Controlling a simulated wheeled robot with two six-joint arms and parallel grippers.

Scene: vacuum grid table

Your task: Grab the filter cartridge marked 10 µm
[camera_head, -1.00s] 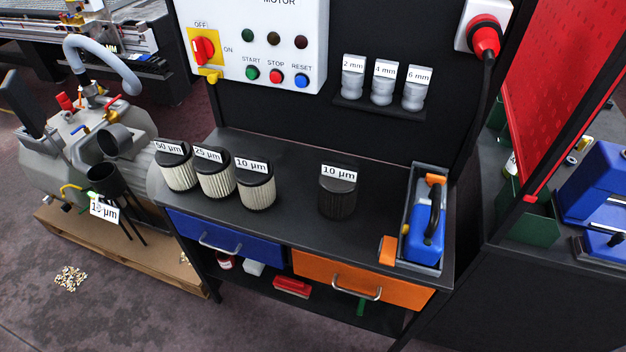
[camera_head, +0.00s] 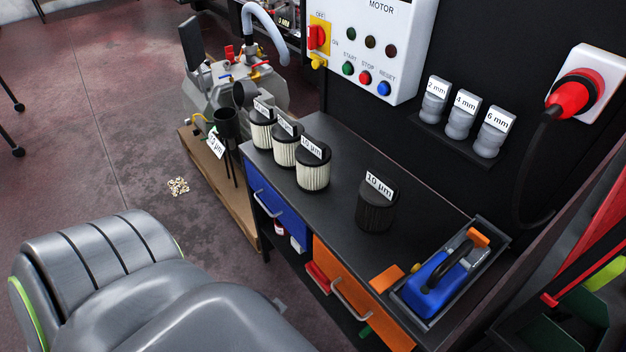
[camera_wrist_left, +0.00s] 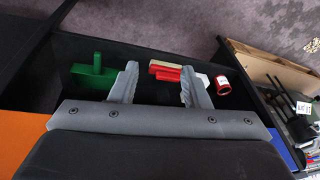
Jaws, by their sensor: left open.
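A pale pleated cartridge marked 10 µm (camera_head: 313,172) stands upright on the black bench, rightmost of three pale cartridges. A dark cartridge also marked 10 µm (camera_head: 375,212) stands apart to its right. The pale cartridges marked 25 µm (camera_head: 285,150) and, by the earlier frame, 50 µm (camera_head: 262,134) stand to the left. A 10 µm tag (camera_head: 216,145) hangs by the black tube at the pump. My left gripper (camera_wrist_left: 159,67) is open and empty in the left wrist view, facing the shelf under the bench. The right gripper is not in view.
The bench (camera_head: 340,190) carries a blue tool in a grey tray (camera_head: 440,280) at its right. Blue (camera_head: 277,208) and orange (camera_head: 350,290) drawers are below. A green tool (camera_wrist_left: 95,70) and red-handled items lie on the lower shelf. Three sizing pieces (camera_head: 462,115) sit on a wall ledge.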

